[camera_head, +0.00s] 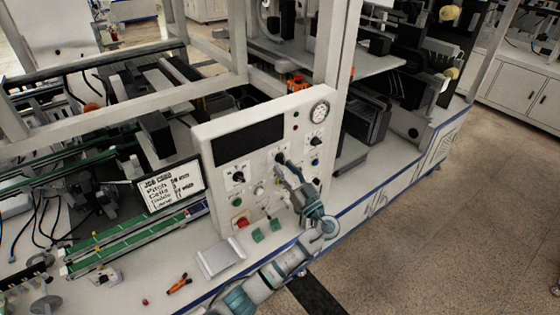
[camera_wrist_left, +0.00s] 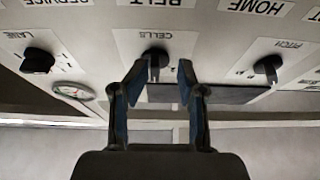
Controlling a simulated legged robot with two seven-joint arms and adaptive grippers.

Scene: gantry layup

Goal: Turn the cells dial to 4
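The white control panel (camera_head: 222,140) stands upright on the bench, with a row of black dials. The cells dial (camera_wrist_left: 155,58) is in the middle of that row, on a plate marked CELLS upside down in the left wrist view. My left gripper (camera_wrist_left: 160,72) is open, with one finger to each side of this dial; I cannot tell if they touch it. In the head view my left gripper (camera_head: 283,164) is at the panel and largely hides the dial. The dial's pointer setting cannot be read. My right gripper is not in view.
The pitch dial (camera_wrist_left: 268,66) and the lane dial (camera_wrist_left: 38,60) flank the cells dial. A job card screen (camera_head: 172,185) stands left of the panel, its text mostly too small to read. A red button (camera_head: 241,222) and a round gauge (camera_head: 319,112) are on the panel.

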